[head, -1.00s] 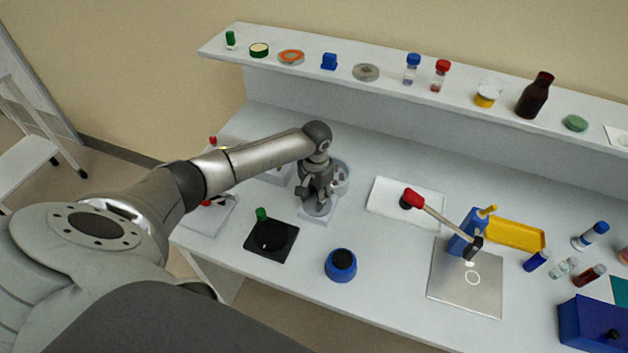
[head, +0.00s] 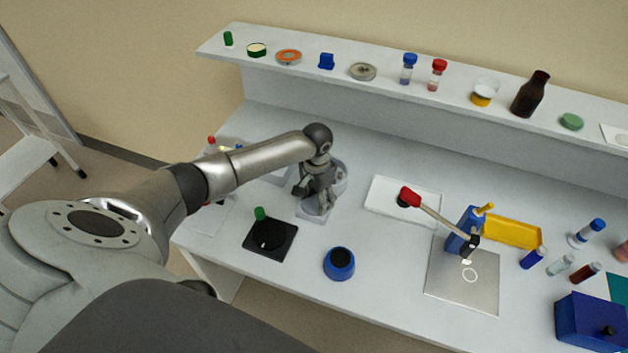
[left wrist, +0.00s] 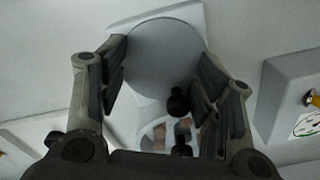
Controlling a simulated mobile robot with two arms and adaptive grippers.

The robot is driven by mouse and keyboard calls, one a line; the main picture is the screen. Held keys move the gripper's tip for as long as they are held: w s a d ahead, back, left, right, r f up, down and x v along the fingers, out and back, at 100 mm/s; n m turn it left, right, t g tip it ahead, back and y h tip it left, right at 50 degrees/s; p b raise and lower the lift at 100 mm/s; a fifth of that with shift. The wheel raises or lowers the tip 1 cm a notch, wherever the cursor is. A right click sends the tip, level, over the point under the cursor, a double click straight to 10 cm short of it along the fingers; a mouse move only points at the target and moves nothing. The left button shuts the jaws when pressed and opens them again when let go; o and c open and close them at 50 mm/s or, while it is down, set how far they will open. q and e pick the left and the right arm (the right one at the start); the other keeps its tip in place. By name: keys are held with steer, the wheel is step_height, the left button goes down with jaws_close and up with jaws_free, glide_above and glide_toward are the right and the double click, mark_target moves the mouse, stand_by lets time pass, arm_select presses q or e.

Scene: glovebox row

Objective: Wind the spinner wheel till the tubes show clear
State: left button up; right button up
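The spinner's grey wheel (left wrist: 165,55) fills the upper middle of the left wrist view, with a black knob (left wrist: 178,103) at its lower right edge. Below it is a pale rounded part with brownish shapes (left wrist: 182,132), perhaps the tubes; their clearness cannot be told. My left gripper (left wrist: 162,78) is open, its fingers wide apart on either side. The knob lies between the fingers, close to the right one; contact cannot be told. In the head view my left gripper (head: 316,200) points down over the spinner's pale base (head: 312,216) and hides most of it. My right gripper is not in view.
A black square plate with a dial (head: 270,240) and a blue round pot (head: 339,264) stand in front. A white tray (head: 425,205) and a red-handled lever (head: 440,215) are to the right. The shelf (head: 300,75) runs along the back.

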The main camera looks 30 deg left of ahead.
mark_target(315, 202)
arm_select(q)
steer(key=o, duration=0.4)
steer(key=shift+s+d+f, duration=0.25)
steer(key=shift+f, duration=0.15)
steer(key=o, duration=0.3)
steer(key=shift+w+a, duration=0.1)
steer(key=shift+o, duration=0.8)
steer(key=shift+a, duration=0.25)
steer(key=shift+a+r, duration=0.1)
steer(key=shift+r, duration=0.05)
steer(key=shift+w+r, duration=0.1)
steer(key=shift+r, duration=0.25)
step_height(315, 202, up, 11)
steer(key=shift+r, duration=0.15)
